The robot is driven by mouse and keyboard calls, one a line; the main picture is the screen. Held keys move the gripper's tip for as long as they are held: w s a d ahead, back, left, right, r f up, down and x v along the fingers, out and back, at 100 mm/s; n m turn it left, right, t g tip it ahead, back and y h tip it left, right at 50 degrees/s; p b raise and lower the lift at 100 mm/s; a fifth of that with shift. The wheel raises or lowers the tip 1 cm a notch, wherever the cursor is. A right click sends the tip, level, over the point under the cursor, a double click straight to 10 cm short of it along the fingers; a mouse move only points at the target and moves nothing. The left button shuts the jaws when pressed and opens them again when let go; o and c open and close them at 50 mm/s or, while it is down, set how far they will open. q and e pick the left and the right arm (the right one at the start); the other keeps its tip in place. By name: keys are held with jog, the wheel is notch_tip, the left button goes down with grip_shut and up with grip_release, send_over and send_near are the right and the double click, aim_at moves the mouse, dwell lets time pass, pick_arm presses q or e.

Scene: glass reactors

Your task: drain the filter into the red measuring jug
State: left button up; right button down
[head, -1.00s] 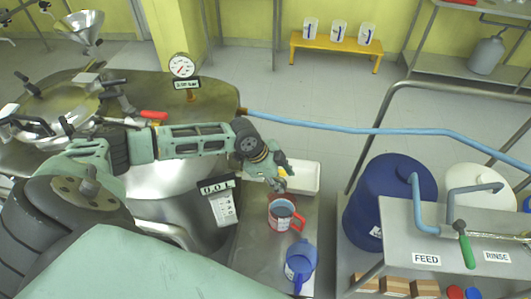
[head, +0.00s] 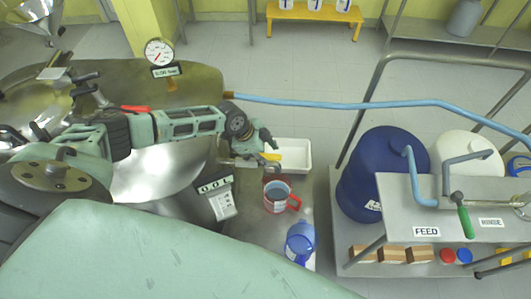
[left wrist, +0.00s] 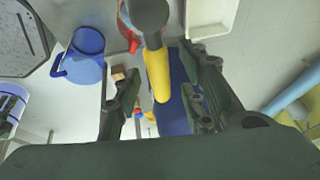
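The red measuring jug (head: 277,198) stands on a steel surface in the head view, in front of the white tray. The steel filter vessel (head: 150,178) is at left, largely behind my left arm. A yellow handle (head: 272,157) shows beside my left gripper (head: 262,146). In the left wrist view the yellow handle (left wrist: 157,75) extends from a dark round fitting (left wrist: 148,14) into the space between the spread fingers of my left gripper (left wrist: 160,100); I see no clear contact. The fitting hides part of the red jug (left wrist: 130,36). My right gripper is out of view.
A blue jug (head: 300,238) stands in front of the red one. The white tray (head: 295,151) lies behind it. A display box (head: 216,196) and a pressure gauge (head: 159,51) are by the vessel. A blue hose (head: 330,106) runs right, above a blue drum (head: 380,165).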

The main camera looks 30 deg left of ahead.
pick_arm(q)
jog(key=shift+d, duration=0.1)
grip_shut()
dwell(0.3)
